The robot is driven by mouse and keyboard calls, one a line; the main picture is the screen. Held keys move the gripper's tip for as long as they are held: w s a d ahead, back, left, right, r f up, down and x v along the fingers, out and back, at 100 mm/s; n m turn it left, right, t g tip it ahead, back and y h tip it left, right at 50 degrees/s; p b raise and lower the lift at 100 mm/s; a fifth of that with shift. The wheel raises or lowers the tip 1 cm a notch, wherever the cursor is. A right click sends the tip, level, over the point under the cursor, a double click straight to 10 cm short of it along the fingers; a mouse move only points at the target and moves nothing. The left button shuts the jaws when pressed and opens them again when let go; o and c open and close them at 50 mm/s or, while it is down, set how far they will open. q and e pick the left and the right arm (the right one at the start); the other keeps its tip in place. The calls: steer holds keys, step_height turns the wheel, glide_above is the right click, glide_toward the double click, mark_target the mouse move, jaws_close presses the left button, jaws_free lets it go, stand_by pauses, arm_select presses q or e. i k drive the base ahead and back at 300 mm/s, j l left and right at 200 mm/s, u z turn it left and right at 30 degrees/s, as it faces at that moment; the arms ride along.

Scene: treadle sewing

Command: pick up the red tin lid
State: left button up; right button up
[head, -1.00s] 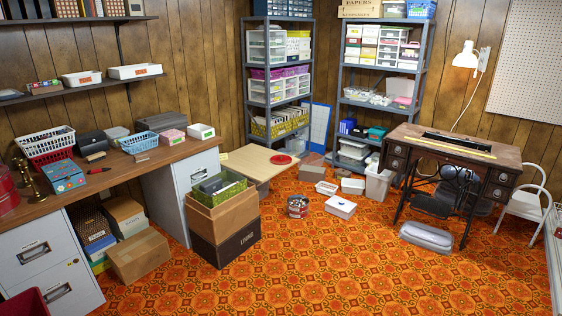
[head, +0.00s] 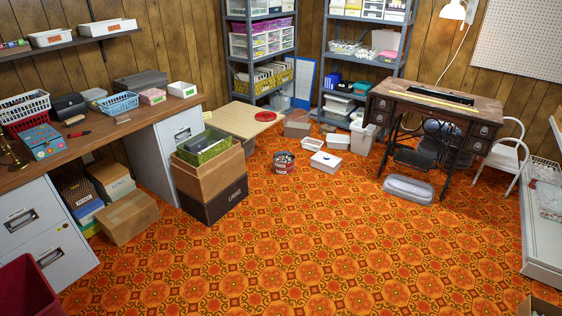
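The red tin lid (head: 266,116) is a flat red disc. It lies on a low beige board or tabletop (head: 232,122), near its right end, in the middle back of the head view. An open round tin (head: 284,163) with small mixed items in it stands on the floor just below and right of the board. Neither of my grippers shows in the head view.
Stacked cardboard boxes (head: 210,185) stand left of the board's front. White boxes (head: 325,162) sit on the floor to its right. A treadle sewing table (head: 435,115) stands at the right. The patterned orange floor (head: 300,250) in front is open.

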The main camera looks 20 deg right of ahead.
mark_target(265, 116)
steer(key=i+l+z, duration=0.4)
steer(key=i+z, duration=0.35)
steer(key=i, duration=0.25)
